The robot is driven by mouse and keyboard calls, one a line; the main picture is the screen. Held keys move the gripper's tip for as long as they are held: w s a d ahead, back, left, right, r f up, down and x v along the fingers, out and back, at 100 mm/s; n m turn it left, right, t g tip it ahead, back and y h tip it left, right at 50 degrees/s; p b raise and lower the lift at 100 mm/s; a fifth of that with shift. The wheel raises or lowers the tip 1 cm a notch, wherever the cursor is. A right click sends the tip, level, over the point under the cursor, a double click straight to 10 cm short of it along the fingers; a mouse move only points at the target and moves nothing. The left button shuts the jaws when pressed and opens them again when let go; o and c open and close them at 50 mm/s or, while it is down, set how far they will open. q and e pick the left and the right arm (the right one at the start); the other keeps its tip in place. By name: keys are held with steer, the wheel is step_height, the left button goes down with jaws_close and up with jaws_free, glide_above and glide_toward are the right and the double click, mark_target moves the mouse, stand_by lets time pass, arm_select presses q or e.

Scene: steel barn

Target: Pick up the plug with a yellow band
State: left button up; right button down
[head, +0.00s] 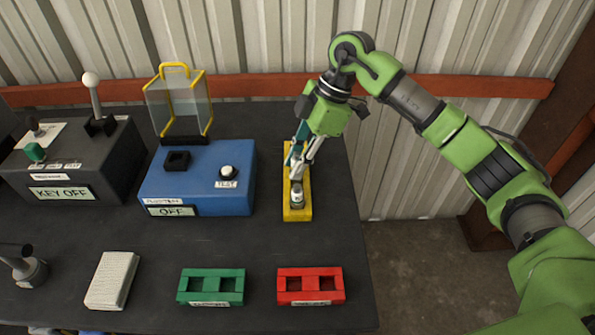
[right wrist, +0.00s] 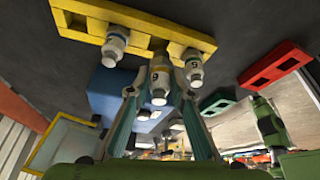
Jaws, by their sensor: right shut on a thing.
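The yellow rack (head: 290,212) stands at the right end of the dark table; it also shows at the top of the right wrist view (right wrist: 75,8). My right gripper (head: 299,165) reaches down over it. In the right wrist view the fingers (right wrist: 158,88) are closed around a pale plug (right wrist: 159,78) with a yellowish band. Whether its lower end is clear of the rack I cannot tell. A white-and-grey plug (right wrist: 114,44) sits in the rack to its left, and another marked plug (right wrist: 193,68) stands close on its right. My left gripper is out of view.
A blue box (head: 205,180) marked OFF stands left of the rack, with a clear yellow-edged cover (head: 180,105). A green holder (head: 212,286) and a red holder (head: 311,285) lie in front. The corrugated wall is close behind.

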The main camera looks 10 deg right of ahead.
mark_target(293, 159)
steer(key=s+r, duration=0.1)
steer(key=s+a+r, duration=0.1)
steer(key=r, duration=0.1)
steer(key=s+r, duration=0.1)
steer(key=shift+s+a+r+b, duration=0.2)
steer(key=shift+s+a+b, duration=0.05)
steer(key=shift+b, duration=0.15)
steer(key=s+a+r, duration=0.4)
steer(key=s+r, duration=0.3)
steer(key=s, duration=0.1)
steer(key=shift+s+r, duration=0.15)
steer(key=shift+s, duration=0.25)
